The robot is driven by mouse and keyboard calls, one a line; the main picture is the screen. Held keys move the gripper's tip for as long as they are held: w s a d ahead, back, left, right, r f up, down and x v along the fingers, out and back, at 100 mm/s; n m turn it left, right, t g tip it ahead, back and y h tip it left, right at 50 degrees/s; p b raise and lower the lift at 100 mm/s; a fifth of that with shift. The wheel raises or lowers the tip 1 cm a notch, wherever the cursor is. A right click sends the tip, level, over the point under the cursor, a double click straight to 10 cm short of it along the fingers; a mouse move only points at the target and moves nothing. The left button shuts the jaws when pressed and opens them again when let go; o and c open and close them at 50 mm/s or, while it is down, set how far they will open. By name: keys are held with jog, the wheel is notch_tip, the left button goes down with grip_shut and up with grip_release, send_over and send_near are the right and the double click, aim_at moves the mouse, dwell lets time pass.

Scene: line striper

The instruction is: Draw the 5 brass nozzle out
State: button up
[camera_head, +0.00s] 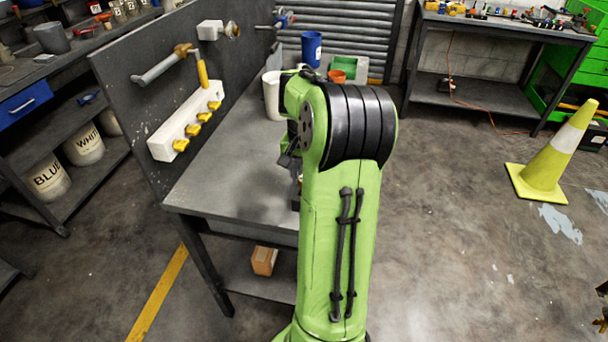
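A long white manifold block (187,121) is fixed at a slant to the dark upright panel, with several yellow knob-like pieces (193,129) in a row along its front. Higher on the panel, a white block (210,30) bears a brass-coloured round fitting (233,30). No number 5 is readable, so I cannot tell which piece is the 5 brass nozzle. My green arm stands in front of the bench and hides its right part. My gripper's fingers are hidden behind the arm; only dark wrist-like parts show at its left edge.
A grey pipe with a brass end (165,66) and a yellow handle (202,74) stick out above the manifold. The grey bench top (225,170) is clear at front left. A white container (272,95), blue cup (311,48) and orange cup (337,77) stand farther back. A yellow cone (550,155) stands right.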

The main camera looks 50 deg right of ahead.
jog(key=shift+r+p, duration=1.45)
jog(key=shift+r, duration=0.45)
